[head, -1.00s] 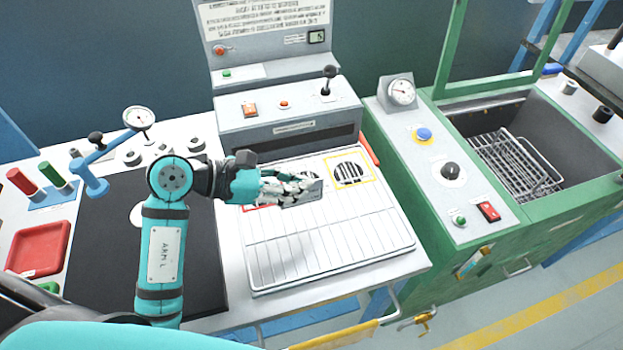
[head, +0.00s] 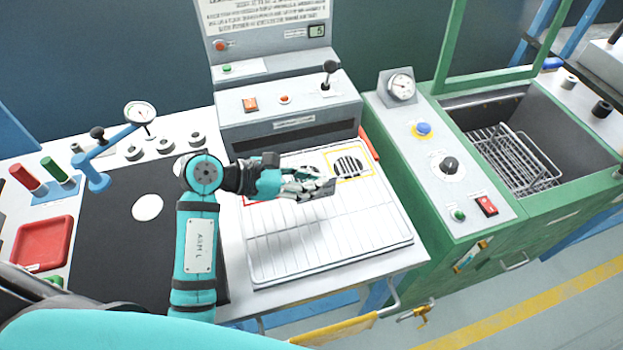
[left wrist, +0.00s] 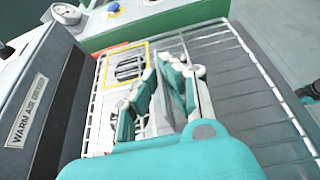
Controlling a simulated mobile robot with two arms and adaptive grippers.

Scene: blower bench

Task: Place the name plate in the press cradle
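My left gripper (head: 312,187) is above the wire rack (head: 330,240), near the yellow-outlined square (head: 350,166). It is closed around a thin, flat grey piece (head: 324,187), which looks like the name plate; the fingers cover part of it. The left wrist view shows the fingers (left wrist: 165,88) close together, with the piece between them hard to make out. The plate's face and any lettering cannot be read. I cannot pick out the press cradle with certainty.
A grey warm-air unit (head: 290,108) stands behind the rack. A green-framed tank (head: 540,150) with a wire basket (head: 515,160) is at the right. A black mat (head: 115,245), a dial gauge on a blue arm (head: 139,113) and a red tray (head: 42,244) are at the left.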

